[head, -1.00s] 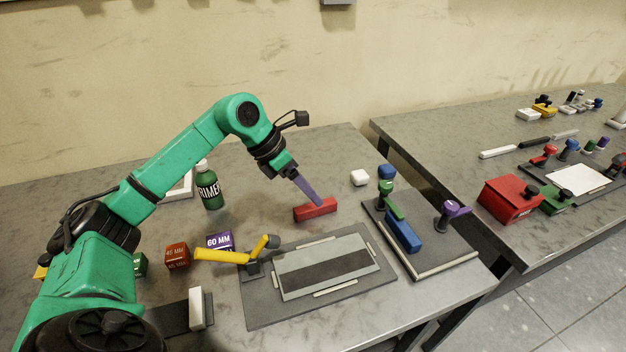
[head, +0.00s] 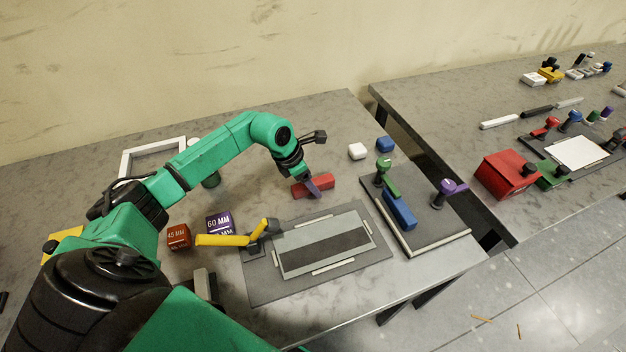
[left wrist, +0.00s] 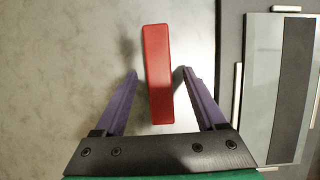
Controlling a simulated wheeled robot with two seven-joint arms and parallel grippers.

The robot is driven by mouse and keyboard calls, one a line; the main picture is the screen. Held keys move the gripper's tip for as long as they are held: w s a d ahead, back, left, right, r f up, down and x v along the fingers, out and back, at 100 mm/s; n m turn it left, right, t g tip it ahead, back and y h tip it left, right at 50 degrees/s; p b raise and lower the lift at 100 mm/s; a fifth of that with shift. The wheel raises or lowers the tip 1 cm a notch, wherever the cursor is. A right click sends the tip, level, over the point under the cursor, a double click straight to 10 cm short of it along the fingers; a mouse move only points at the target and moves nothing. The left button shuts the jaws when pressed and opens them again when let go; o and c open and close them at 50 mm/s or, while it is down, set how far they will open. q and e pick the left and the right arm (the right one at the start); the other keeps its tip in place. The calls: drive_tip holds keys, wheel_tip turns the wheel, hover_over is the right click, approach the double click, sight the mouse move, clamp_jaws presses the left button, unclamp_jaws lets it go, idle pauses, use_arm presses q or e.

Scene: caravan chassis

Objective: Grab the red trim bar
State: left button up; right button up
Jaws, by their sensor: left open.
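The red trim bar (head: 312,186) lies on the grey table just behind the dark jig plate. In the left wrist view the bar (left wrist: 158,75) runs lengthwise away from me. My left gripper (head: 313,184) is over the bar; its purple fingers are spread. In the wrist view the open left gripper (left wrist: 157,76) has one finger on each side of the bar, with gaps showing, and its near end sits between the fingers. I cannot tell the exact height of the fingertips over the table. My right gripper is not in view.
The jig plate (head: 262,290) with its grey panel lies in front of the bar. A yellow-handled clamp (head: 222,240) stands at its left.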

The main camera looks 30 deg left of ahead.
use_arm(q)
drive_tip(key=shift+d+f, duration=0.1)
drive_tip(key=shift+f, duration=0.15)
drive_tip(key=shift+w, duration=0.1)
clamp_jaws()
drive_tip(key=shift+r, duration=0.1)
